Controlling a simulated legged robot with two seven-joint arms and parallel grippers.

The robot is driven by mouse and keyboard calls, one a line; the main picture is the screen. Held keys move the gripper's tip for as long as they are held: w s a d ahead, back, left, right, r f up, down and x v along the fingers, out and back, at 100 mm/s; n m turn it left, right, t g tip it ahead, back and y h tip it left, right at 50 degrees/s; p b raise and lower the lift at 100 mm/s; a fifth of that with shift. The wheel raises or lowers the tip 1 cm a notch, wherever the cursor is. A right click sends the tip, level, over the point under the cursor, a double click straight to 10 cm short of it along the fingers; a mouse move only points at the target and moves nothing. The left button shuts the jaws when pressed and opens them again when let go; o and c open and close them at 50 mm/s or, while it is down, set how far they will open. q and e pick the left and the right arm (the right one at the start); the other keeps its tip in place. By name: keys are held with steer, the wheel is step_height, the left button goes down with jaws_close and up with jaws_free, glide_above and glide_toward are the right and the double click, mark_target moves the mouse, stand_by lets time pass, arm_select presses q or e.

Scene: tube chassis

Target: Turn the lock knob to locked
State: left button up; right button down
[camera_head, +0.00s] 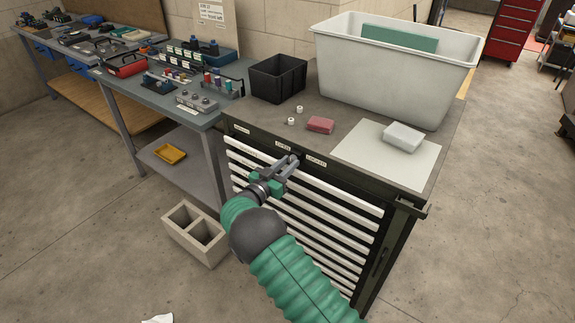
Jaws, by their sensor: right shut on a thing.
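The lock knob (294,156) is a small dark knob on the top front edge of the drawer cabinet (230,126). It sits between an open label (283,146) and a locked label (316,162). My right gripper (288,165) is at the cabinet front with its fingers shut on the knob. The fingers hide much of the knob, so I cannot tell which way it points. The white drawers (340,212) below look shut. My left gripper is not in view.
On the cabinet top are a black bin (278,79), a large grey tub (390,80), a red block (320,125), and a pale block (403,137) on a white sheet (365,155). A concrete block (185,238) stands on the floor at left, below a workbench (135,95).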

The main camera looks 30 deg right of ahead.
steer(key=m+b, duration=0.3)
steer(key=m, duration=0.1)
steer(key=shift+w+f, duration=0.1)
steer(key=shift+f, duration=0.05)
steer(key=m+b, duration=0.2)
steer(key=m, duration=0.1)
steer(key=shift+m, duration=0.4)
steer(key=shift+m+b, duration=0.4)
steer(key=c, duration=1.2)
jaws_free()
steer(key=shift+w, duration=0.1)
steer(key=shift+o, duration=0.2)
